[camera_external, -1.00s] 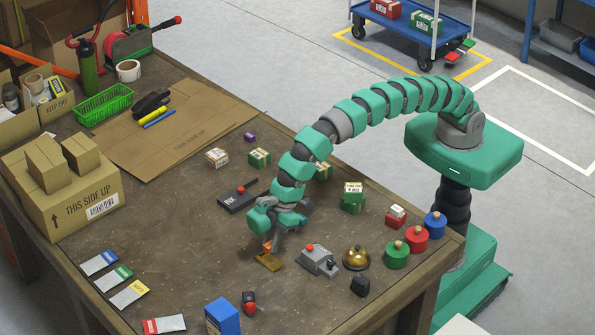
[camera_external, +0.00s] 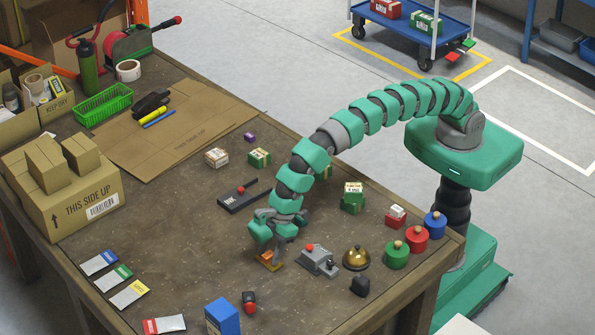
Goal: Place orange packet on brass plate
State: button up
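The brass plate (camera_external: 274,267) lies flat on the table, near the middle of its front half. A small orange packet (camera_external: 265,256) shows at the plate, right under my gripper (camera_external: 270,256). My gripper points down at the plate with its fingertips beside the packet. The fingers partly cover the packet and the plate. The view is too small to tell whether the fingers still press on the packet or whether it rests fully on the brass.
A grey box with a red button (camera_external: 316,260) and a brass bell (camera_external: 356,258) stand to the right. A black tool with a red knob (camera_external: 240,194) lies behind. A blue box (camera_external: 222,317) stands in front. The table left of the plate is clear.

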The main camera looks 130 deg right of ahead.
jog(key=shift+r, duration=0.2)
jog(key=v, duration=1.1)
jog(key=shift+s+r, duration=0.25)
jog(key=shift+r, duration=0.1)
jog(key=shift+r, duration=0.1)
jog(key=s+a+r+t, duration=0.15)
jog(key=s+r, duration=0.25)
jog(key=r, duration=0.7)
jog(key=s+r+t, duration=0.3)
jog(key=s+r, duration=0.1)
jog(key=r, duration=0.8)
jog(key=s+a+r+t, duration=0.15)
jog(key=s+r, duration=0.25)
jog(key=r, duration=0.7)
jog(key=s+a+r+t, duration=0.1)
jog(key=s+r+t, duration=0.4)
jog(key=s+r, duration=1.4)
jog(key=shift+a+v, duration=0.25)
jog(key=shift+v, duration=1)
jog(key=shift+f, duration=0.15)
